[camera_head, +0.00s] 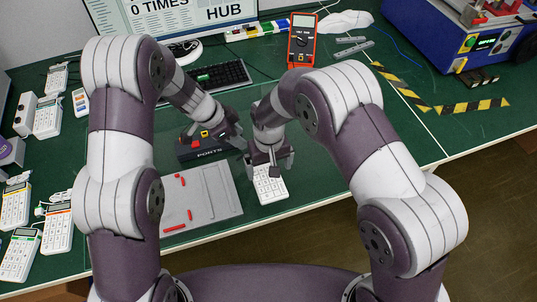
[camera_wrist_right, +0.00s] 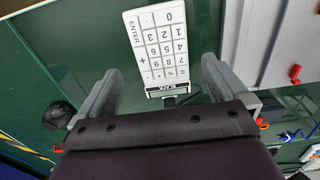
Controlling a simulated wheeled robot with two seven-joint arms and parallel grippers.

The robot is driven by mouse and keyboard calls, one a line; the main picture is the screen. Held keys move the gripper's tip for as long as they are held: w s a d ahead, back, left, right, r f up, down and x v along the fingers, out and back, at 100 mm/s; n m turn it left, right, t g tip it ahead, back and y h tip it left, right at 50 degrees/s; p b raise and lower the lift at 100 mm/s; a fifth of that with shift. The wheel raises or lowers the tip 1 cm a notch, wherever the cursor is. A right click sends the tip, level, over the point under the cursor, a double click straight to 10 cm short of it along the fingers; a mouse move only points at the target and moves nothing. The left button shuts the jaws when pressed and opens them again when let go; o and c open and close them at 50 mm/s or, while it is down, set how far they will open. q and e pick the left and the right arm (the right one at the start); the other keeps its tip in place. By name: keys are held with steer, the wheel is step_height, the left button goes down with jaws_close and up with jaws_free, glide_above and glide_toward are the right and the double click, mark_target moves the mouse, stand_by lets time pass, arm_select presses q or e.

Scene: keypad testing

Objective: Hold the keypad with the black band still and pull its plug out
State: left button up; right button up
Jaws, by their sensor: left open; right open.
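The white keypad (camera_head: 269,187) lies on the green table below my right gripper (camera_head: 270,163). In the right wrist view the keypad (camera_wrist_right: 158,45) shows its number keys, and a black band lettered BLACK crosses its cable end. A dark cable end (camera_wrist_right: 170,100) shows at that band between the fingers. My left gripper (camera_head: 236,141) is open beside the dark PORTS hub (camera_head: 196,152). The plug is hidden or too small to make out.
A grey tray (camera_head: 215,205) with red pieces lies left of the keypad. Several other keypads (camera_head: 58,228) stand at the far left. A keyboard (camera_head: 220,76), a monitor (camera_head: 170,12) and an orange meter (camera_head: 302,40) are at the back. The table's front edge is close to the keypad.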

mark_target(269, 181)
step_height(269, 181, down, 7)
stand_by(0.3)
steer(key=c, duration=0.9)
steer(key=shift+o, duration=0.2)
